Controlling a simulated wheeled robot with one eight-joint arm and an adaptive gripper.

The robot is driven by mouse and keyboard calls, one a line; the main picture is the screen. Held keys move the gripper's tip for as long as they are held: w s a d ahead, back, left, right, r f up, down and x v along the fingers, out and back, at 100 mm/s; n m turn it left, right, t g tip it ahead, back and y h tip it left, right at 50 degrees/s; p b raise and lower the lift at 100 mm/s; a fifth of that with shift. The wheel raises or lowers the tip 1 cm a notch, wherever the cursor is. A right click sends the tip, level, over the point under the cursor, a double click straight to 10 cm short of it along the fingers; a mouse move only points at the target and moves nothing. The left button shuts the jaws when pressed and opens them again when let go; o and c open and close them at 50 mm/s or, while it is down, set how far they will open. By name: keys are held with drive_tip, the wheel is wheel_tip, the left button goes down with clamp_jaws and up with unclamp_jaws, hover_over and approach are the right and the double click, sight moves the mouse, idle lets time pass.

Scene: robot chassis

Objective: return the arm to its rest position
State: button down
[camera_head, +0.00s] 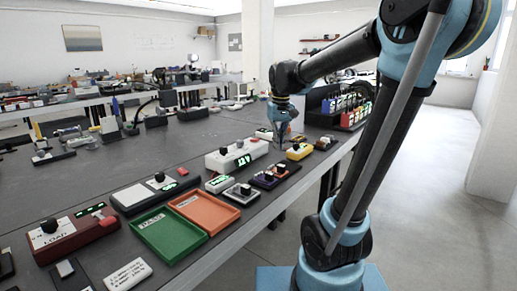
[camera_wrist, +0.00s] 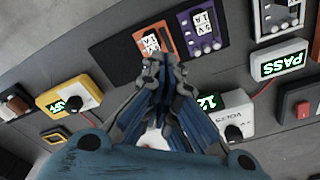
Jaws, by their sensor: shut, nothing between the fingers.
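My gripper (camera_head: 281,128) is over the workbench (camera_head: 195,150), above the devices on its right half. In the wrist view my gripper (camera_wrist: 151,66) points down, fingertips together and nothing between them. Beyond the tips lies an orange and purple module (camera_wrist: 127,57) with white labels. My arm reaches from the right of the head view across to the bench, its elbow high and the forearm out to the left. Whether the fingertips touch anything beneath cannot be told.
A green tray (camera_head: 168,235) and an orange tray (camera_head: 204,212) lie near the front. A white meter (camera_head: 237,154), a yellow module (camera_head: 299,151) and a dark rack (camera_head: 322,104) are close to the gripper. A second bench stands behind. Open floor (camera_head: 440,200) lies right.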

drive_tip(key=s+d+f+m, duration=0.1)
drive_tip(key=s+d+f, duration=0.2)
drive_tip(key=s+f, duration=0.2)
drive_tip(key=s+d+f+m+t, duration=0.1)
drive_tip(key=s+d+f, duration=0.3)
drive_tip(key=s, duration=0.5)
drive_tip(key=s+d+f, duration=0.4)
drive_tip(key=s+f, duration=0.3)
drive_tip(key=shift+d+f+m, duration=0.15)
drive_tip(key=shift+f+m, duration=0.25)
drive_tip(key=shift+w+f, duration=0.2)
drive_tip(key=shift+w, duration=0.2)
